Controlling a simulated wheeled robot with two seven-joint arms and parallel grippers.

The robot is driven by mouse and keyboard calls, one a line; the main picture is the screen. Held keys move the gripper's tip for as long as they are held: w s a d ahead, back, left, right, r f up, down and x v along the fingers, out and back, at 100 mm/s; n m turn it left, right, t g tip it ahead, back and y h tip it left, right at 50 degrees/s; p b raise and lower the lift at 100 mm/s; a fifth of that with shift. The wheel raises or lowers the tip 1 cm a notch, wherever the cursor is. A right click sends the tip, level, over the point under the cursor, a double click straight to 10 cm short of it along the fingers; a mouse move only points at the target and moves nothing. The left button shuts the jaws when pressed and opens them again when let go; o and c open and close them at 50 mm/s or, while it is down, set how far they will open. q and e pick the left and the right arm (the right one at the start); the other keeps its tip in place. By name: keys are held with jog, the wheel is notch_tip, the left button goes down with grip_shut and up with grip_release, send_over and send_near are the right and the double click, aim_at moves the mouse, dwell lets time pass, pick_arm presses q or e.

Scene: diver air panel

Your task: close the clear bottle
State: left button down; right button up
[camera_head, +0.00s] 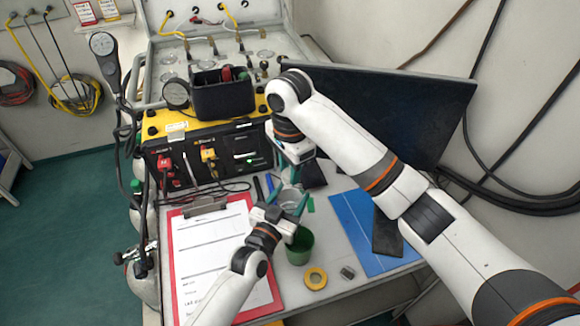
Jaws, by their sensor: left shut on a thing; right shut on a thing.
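The clear bottle (289,197) stands on the table between the green-tipped fingers of my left gripper (288,202), which is shut on it. Only a little of the bottle shows. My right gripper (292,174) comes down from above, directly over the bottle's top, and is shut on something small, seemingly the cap. The cap is hidden by the gripper and wrist, so I cannot tell whether it touches the bottle's neck.
A green cup (300,248), a yellow tape roll (315,278) and a small grey block (347,272) stand close in front. A red clipboard (178,262) lies left, a blue folder (352,222) right. The yellow-black air panel (205,160) and a dark screen (400,105) stand behind.

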jog(key=m, duration=1.1)
jog(key=shift+m, duration=0.4)
jog(key=o, duration=0.9)
jog(key=shift+r, duration=2.25)
jog(key=shift+c, duration=0.2)
